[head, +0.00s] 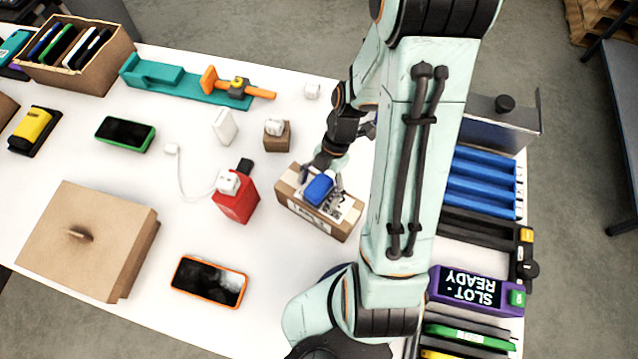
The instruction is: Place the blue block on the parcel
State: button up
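The blue block (319,189) is at the top face of the brown parcel (343,229), over its white printed label. I cannot tell whether it rests on the parcel or is held just above it. My gripper (324,176) is at the block, reaching down from behind it, with its fingers close around the block's far part. The view is too small to tell whether the fingers grip it or are slightly apart. My arm hides what lies right of the parcel.
A red box (237,202) with a white charger stands left of the parcel, and a small brown box (277,138) behind it. An orange-edged phone (209,282) and a large carton (85,235) lie at front left. Blue slotted trays (483,183) stand right of my arm.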

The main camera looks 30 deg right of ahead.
jog(key=shift+r, duration=0.1)
jog(key=v, duration=1.1)
notch_tip(320, 180, up, 4)
jog(key=m+h, duration=0.2)
jog(key=m, duration=0.5)
send_over(317, 192)
jog(key=s+a+r+m+t+h, duration=0.1)
jog(key=s+a+m, duration=0.4)
jog(key=m, duration=0.9)
jog(key=s, duration=0.2)
jog(key=shift+s+t, duration=0.3)
